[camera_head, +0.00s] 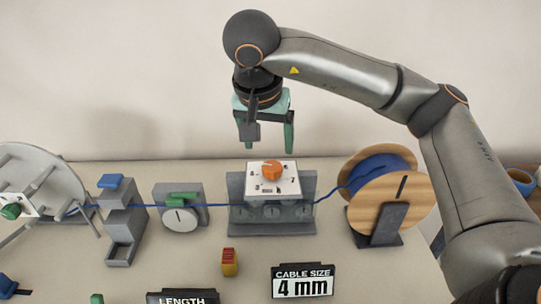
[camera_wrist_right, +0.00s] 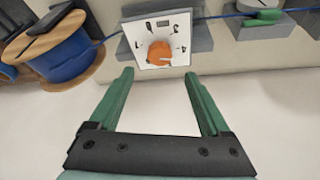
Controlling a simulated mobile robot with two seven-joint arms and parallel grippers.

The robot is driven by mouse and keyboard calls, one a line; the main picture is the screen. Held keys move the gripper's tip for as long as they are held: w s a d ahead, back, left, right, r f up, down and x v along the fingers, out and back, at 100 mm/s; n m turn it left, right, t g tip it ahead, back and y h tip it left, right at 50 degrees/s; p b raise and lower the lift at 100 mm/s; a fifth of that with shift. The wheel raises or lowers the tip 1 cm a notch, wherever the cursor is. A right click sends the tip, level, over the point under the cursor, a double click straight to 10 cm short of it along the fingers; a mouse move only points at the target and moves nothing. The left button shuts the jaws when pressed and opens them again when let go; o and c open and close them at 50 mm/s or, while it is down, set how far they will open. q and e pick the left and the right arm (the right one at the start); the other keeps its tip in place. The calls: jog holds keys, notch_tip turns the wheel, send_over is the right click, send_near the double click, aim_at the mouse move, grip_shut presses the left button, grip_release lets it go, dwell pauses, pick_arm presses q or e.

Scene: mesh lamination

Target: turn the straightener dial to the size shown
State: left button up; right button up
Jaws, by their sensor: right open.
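The straightener (camera_head: 237,213) is a grey block with a white dial plate on top. Its orange dial (camera_head: 272,170) sits on the plate among printed numbers; the dial also shows in the right wrist view (camera_wrist_right: 160,54). I cannot tell for sure which number the dial marks. The cable size sign (camera_head: 303,281) reads 4 mm. My right gripper (camera_head: 265,148) is open and empty, above and behind the dial and apart from it. In the right wrist view its green fingers (camera_wrist_right: 158,76) are spread, with the dial beyond the tips. My left gripper is not in view.
A blue cable (camera_head: 220,205) runs from the wooden spool (camera_head: 385,205) through the straightener, past a grey gauge (camera_head: 180,217) and a grey block (camera_head: 120,225), to a reel (camera_head: 40,165) at left. A red and yellow block (camera_head: 230,262) and a LENGTH sign (camera_head: 182,299) stand in front.

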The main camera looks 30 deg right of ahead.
jog(key=shift+p+v, duration=0.4)
jog(key=shift+v, duration=1.75)
